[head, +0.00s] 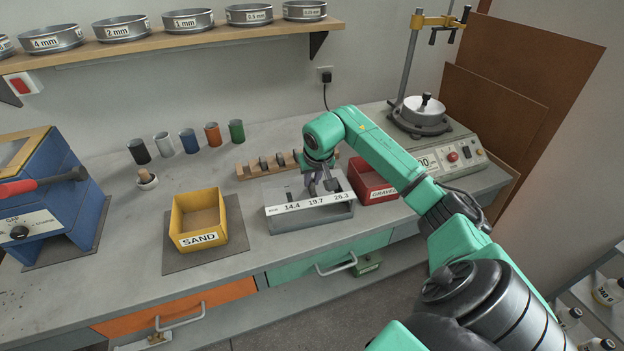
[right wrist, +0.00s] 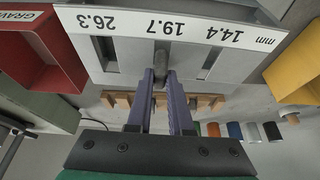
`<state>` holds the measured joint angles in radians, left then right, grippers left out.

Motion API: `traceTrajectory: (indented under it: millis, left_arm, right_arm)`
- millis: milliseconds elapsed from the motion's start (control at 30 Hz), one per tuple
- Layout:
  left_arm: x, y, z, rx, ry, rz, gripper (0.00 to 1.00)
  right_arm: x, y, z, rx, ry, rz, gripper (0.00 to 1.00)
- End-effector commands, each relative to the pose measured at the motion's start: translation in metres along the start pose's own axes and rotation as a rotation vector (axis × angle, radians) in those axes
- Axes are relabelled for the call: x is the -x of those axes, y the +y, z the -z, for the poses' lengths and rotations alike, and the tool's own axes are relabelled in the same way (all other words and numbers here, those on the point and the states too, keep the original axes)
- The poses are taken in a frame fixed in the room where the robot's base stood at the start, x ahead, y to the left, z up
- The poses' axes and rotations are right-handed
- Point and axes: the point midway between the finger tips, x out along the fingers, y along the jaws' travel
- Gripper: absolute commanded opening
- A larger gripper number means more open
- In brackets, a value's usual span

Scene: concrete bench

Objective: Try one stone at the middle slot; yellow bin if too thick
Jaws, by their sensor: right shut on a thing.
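The grey slot gauge (head: 310,215) stands on the bench with a white strip marked 14.4, 19.7 and 26.3; its slots show upside down in the right wrist view (right wrist: 125,68). My right gripper (head: 318,186) is over the gauge. Its fingers (right wrist: 167,82) are shut on a small grey stone (right wrist: 171,77), mostly hidden between them. The stone is at the middle slot, marked 19.7; I cannot tell how deep it sits. The yellow bin (head: 199,240), marked SAND, stands left of the gauge and looks empty. My left gripper is out of view.
A wooden rack (head: 247,171) with several stones stands behind the gauge. A red bin (head: 378,194) marked GRAVEL is close on its right. Bench between yellow bin and gauge is clear.

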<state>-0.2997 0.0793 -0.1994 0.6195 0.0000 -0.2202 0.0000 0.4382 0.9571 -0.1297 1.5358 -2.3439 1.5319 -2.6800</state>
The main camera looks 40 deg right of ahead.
Motion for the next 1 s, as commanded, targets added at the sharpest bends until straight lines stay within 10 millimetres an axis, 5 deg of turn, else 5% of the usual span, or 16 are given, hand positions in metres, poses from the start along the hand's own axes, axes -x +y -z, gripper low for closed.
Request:
traceTrajectory:
  millis: [800, 833, 900, 1000]
  left_arm:
    - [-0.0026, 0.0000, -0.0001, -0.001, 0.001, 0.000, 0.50]
    - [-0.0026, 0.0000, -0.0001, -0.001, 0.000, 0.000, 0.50]
    - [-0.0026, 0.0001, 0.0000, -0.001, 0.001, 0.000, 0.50]
    - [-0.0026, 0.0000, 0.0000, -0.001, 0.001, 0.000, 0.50]
  right_arm:
    - [-0.0032, 0.0003, -0.0013, 0.000, 0.000, -0.001, 0.00]
    - [-0.0032, 0.0003, -0.0013, 0.000, 0.000, -0.001, 0.26]
    - [-0.0033, 0.0003, -0.0014, 0.000, 0.000, -0.001, 0.53]
    - [-0.0033, 0.0002, -0.0014, 0.000, 0.000, -0.001, 0.54]
